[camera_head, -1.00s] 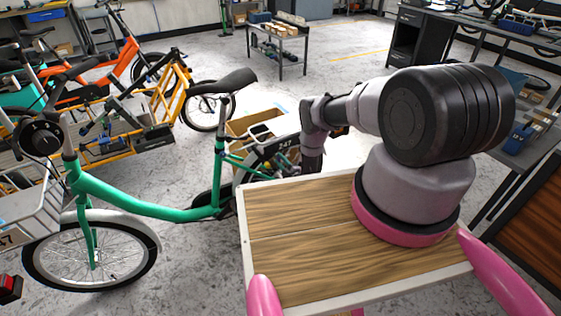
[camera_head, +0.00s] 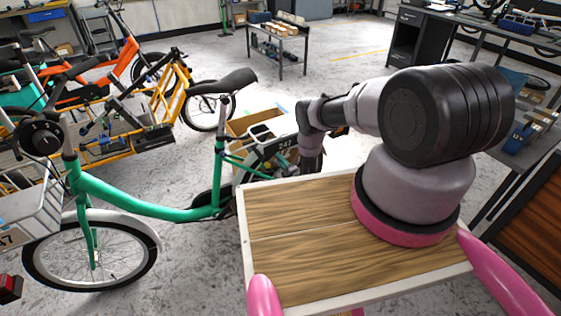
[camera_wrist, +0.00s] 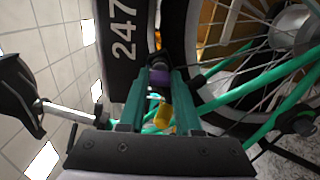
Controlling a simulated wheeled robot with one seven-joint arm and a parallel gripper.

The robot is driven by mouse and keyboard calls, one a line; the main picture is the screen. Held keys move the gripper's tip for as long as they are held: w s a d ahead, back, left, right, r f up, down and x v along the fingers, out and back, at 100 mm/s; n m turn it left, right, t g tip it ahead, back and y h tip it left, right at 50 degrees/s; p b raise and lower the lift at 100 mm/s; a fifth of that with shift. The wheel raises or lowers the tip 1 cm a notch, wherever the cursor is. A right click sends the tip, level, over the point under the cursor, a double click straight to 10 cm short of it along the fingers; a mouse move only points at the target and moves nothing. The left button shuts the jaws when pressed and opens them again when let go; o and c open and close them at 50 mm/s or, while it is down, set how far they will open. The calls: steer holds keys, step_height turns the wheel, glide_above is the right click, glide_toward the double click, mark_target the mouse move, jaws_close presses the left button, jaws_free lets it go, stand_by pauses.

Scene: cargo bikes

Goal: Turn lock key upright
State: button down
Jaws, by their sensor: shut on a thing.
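The wrist view shows my gripper (camera_wrist: 164,76) with two teal fingers shut on the lock key (camera_wrist: 160,82), a small purple and black piece between the fingertips. A yellow piece (camera_wrist: 164,112) sits just below it between the fingers; I cannot tell whether it belongs to the key. The lock is at the rear wheel (camera_wrist: 178,35), mostly hidden by the fingers. How far the key is turned cannot be told. In the head view the green bike (camera_head: 145,205) stands on the left, and my arm reaches down to its rear wheel; the fingers are too small to make out there.
A black panel marked 247 (camera_wrist: 122,50) is close to the left of the fingers. Spokes and green frame tubes (camera_wrist: 270,85) are close on the right. Beyond stand an orange bike (camera_head: 120,65) and a low cart (camera_head: 278,42).

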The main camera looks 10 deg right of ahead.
steer(key=c, duration=0.6)
jaws_free()
steer(key=v, duration=1.1)
